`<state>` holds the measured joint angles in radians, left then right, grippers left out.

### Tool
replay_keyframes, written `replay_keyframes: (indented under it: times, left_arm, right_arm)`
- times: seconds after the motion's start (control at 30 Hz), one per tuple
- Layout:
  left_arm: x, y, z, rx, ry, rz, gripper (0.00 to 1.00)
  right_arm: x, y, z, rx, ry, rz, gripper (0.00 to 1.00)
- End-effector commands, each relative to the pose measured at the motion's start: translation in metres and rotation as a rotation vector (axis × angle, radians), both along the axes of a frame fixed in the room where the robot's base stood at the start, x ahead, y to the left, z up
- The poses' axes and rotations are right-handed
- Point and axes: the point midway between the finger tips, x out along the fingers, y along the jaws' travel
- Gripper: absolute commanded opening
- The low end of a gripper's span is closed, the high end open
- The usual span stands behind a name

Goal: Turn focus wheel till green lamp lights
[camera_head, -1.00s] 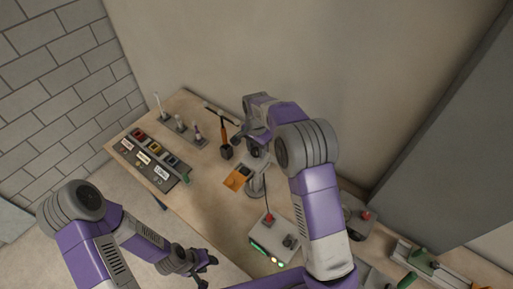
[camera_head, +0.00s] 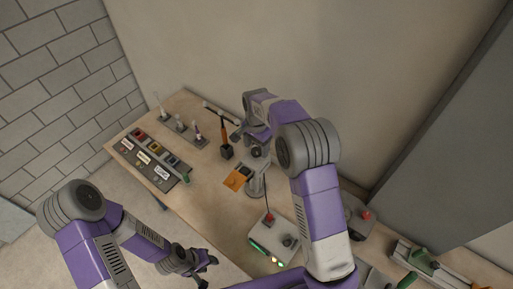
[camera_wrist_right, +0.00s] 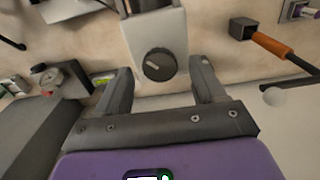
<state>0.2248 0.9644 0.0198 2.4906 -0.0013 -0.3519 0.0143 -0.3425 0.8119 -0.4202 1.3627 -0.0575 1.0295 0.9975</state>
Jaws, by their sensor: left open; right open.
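In the right wrist view a dark round wheel with a pale pointer mark (camera_wrist_right: 158,64) sits on the face of a grey block (camera_wrist_right: 156,32). It appears to be the focus wheel. My right gripper (camera_wrist_right: 163,88) is open, with one finger on each side of the wheel and visible gaps. In the head view my right gripper (camera_head: 256,146) is over the bench by a grey stand (camera_head: 256,182); the wheel is hard to make out there. My left gripper (camera_head: 204,267) is open and empty by the bench's front edge.
An orange plate (camera_head: 237,179) lies beside the stand. An orange-handled tool (camera_head: 224,132) stands behind it. A dark panel (camera_head: 152,158) with coloured pieces lies at left. My right arm covers part of the bench.

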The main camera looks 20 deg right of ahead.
Motion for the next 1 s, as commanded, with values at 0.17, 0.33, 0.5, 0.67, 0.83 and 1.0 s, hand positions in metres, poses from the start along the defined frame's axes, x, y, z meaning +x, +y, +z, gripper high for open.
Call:
replay_keyframes:
  times: [0.17,0.33,0.5,0.67,0.83,1.0]
  left_arm:
    - [0.0,0.0,-0.001,0.0,0.0,0.0,0.43]
    - [0.0,0.0,-0.001,0.0,0.0,0.0,0.43]
    - [0.0,0.0,-0.001,0.0,0.0,0.0,0.43]
    - [0.0,0.0,-0.001,0.0,0.0,0.0,0.43]
    - [0.0,0.0,-0.001,0.0,0.0,0.0,0.43]
    - [0.0,0.0,-0.001,0.0,0.0,0.0,0.43]
  right_arm:
    - [0.001,0.0,0.033,0.0,-0.007,0.0,0.69]
    - [0.001,0.0,0.056,0.001,-0.004,-0.001,0.69]
    - [0.0,0.0,0.064,0.001,-0.003,-0.001,0.69]
    - [0.0,0.0,0.064,0.0,-0.002,0.0,0.69]
    - [0.0,0.0,0.064,0.0,-0.002,0.0,0.69]
    - [0.0,0.0,0.064,0.0,-0.002,0.0,0.69]
